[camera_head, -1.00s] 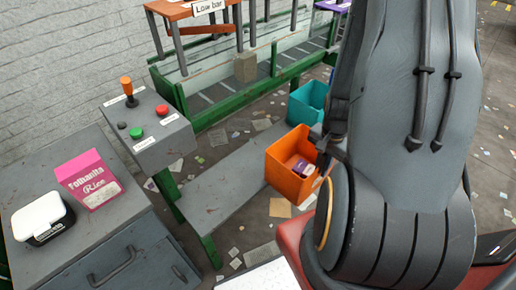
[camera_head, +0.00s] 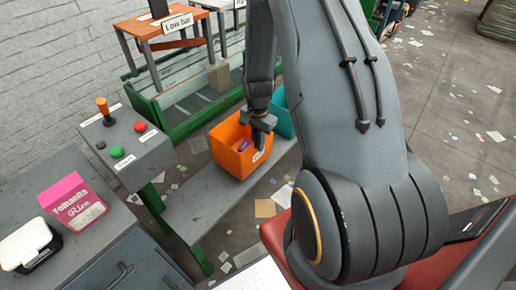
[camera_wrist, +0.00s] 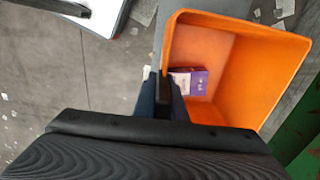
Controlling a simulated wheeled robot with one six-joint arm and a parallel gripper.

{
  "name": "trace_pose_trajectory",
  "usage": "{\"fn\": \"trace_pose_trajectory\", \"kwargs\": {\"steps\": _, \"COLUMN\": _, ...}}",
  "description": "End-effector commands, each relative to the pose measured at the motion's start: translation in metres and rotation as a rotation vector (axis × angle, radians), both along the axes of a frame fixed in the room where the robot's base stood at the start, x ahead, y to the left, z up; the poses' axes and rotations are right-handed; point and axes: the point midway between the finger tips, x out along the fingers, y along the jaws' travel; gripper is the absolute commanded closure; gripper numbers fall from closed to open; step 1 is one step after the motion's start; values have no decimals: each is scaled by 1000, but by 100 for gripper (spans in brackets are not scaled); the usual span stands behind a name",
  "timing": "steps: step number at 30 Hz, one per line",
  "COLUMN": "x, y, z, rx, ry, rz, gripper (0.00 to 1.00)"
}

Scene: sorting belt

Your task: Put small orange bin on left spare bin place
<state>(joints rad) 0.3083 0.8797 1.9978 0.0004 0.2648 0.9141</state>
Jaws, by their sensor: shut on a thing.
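The small orange bin (camera_head: 231,146) is at the middle of the head view, over or on the grey bench (camera_head: 205,200); I cannot tell whether it touches the bench. A purple box (camera_wrist: 190,80) lies inside it. My gripper (camera_head: 262,124) is shut on the bin's near right wall. In the wrist view the bin (camera_wrist: 270,60) fills the upper right and my gripper (camera_wrist: 163,98) pinches its left wall. The spare bin places carry no mark that I can make out.
A teal bin (camera_head: 283,118) stands just right of the orange bin, partly hidden by my arm. A control box (camera_head: 127,140) with a joystick and buttons stands left of the bench. A pink box (camera_head: 72,203) and a black-and-white container (camera_head: 30,246) sit on the grey cabinet. The bench's near part is clear.

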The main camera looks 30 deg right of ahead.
Motion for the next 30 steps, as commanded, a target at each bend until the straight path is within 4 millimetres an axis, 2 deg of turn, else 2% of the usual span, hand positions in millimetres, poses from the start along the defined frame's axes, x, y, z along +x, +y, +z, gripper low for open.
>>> {"fn": "trace_pose_trajectory", "kwargs": {"steps": 10, "x": 1, "y": 0, "z": -31, "rx": 0, "ry": 0, "rz": 0, "gripper": 100}}
{"fn": "trace_pose_trajectory", "kwargs": {"steps": 24, "x": 1, "y": 0, "z": -39, "rx": -1, "ry": -1, "rz": 0, "gripper": 100}}
{"fn": "trace_pose_trajectory", "kwargs": {"steps": 25, "x": 1, "y": 0, "z": -38, "rx": -1, "ry": -1, "rz": 0, "gripper": 84}}
{"fn": "trace_pose_trajectory", "kwargs": {"steps": 27, "x": 1, "y": 0, "z": -38, "rx": -1, "ry": -1, "rz": 0, "gripper": 72}}
{"fn": "trace_pose_trajectory", "kwargs": {"steps": 30, "x": 1, "y": 0, "z": -38, "rx": -1, "ry": -1, "rz": 0, "gripper": 71}}
